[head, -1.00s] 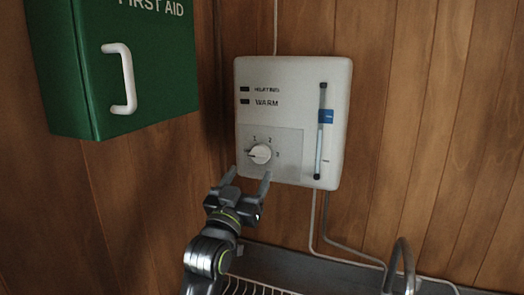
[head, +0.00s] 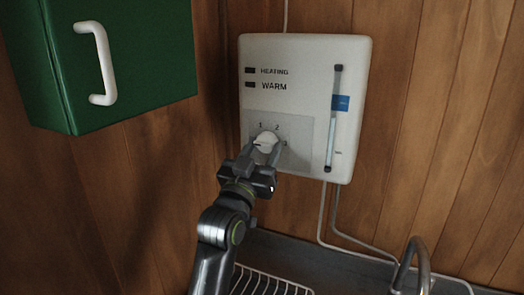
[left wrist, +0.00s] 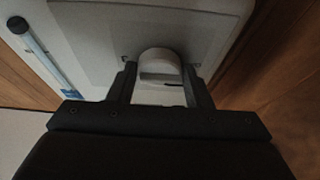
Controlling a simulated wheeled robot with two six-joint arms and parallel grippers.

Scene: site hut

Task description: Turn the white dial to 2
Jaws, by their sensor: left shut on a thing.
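The white dial (head: 266,140) sits on the grey panel at the lower left of the white heater unit (head: 350,60). The marks 1, 2 and 3 are printed around it. My left gripper (head: 268,150) is at the dial with its fingers on either side, shut on it. In the left wrist view the dial (left wrist: 159,66) is between the two fingers (left wrist: 160,88). The fingers hide part of the dial, and I cannot tell which number its pointer faces. My right gripper is not in view.
A green first aid box (head: 140,60) with a white handle hangs at the upper left. A metal tap (head: 412,262), a sink edge and a wire rack (head: 270,283) are below the heater. Cables run down the wooden wall.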

